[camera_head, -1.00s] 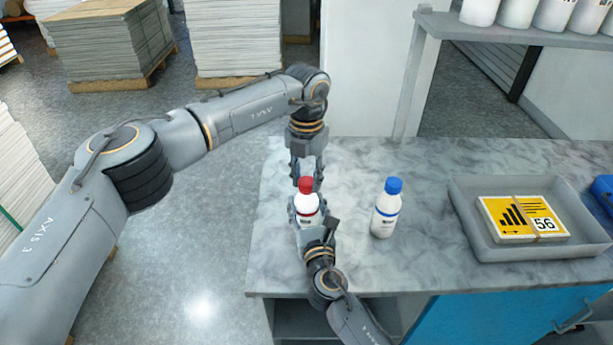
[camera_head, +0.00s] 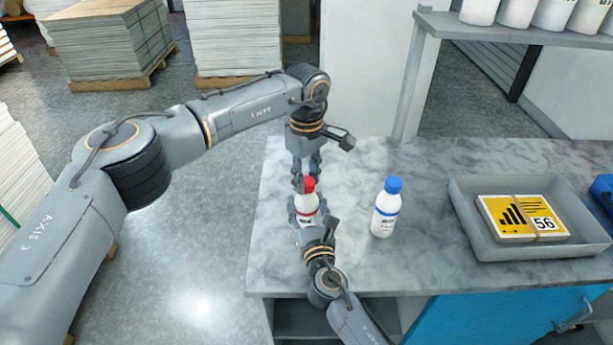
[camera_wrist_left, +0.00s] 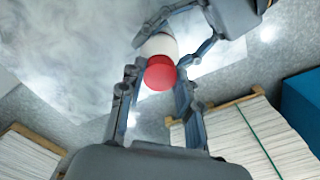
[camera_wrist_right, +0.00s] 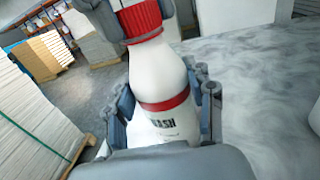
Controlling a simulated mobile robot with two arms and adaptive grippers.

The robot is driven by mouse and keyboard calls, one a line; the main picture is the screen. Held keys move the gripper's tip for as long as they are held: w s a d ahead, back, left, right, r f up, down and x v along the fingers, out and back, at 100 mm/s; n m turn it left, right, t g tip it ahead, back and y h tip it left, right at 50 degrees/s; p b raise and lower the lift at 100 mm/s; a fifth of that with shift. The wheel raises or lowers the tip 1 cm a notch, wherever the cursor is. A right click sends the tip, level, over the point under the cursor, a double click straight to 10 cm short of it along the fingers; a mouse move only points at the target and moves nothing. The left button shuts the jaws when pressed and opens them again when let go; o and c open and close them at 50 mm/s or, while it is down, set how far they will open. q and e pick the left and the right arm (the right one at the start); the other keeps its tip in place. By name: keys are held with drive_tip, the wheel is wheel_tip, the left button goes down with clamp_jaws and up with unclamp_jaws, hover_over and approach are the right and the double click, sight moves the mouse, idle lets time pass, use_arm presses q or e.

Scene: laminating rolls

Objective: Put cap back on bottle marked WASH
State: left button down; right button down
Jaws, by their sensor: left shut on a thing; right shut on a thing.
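The white bottle marked WASH (camera_wrist_right: 165,122), with a red band, stands on the counter in the head view (camera_head: 307,206). My right gripper (camera_head: 306,214) is shut around its body; its fingers flank the bottle in the right wrist view (camera_wrist_right: 165,105). The red cap (camera_head: 308,186) is at the top of the bottle neck, and it also shows in the left wrist view (camera_wrist_left: 160,74). My left gripper (camera_wrist_left: 157,76) is shut on the red cap from above. Whether the cap is threaded on cannot be told.
A similar white bottle with a blue cap (camera_head: 386,207) stands to the right on the marble counter (camera_head: 425,170). A grey tray (camera_head: 465,205) holding banded yellow cards (camera_head: 522,217) lies further right. A shelf with white containers (camera_head: 515,12) is at the back right.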

use_arm(q)
drive_tip(key=shift+m, duration=1.1)
drive_tip(key=c, duration=0.8)
unclamp_jaws()
drive_tip(key=shift+c, duration=0.2)
wheel_tip(320, 180, up, 12)
use_arm(e)
drive_tip(key=shift+c, duration=2.1)
unclamp_jaws()
drive_tip(key=s+d, duration=0.2)
drive_tip(key=s, duration=0.9)
drive_tip(key=shift+s, duration=0.4)
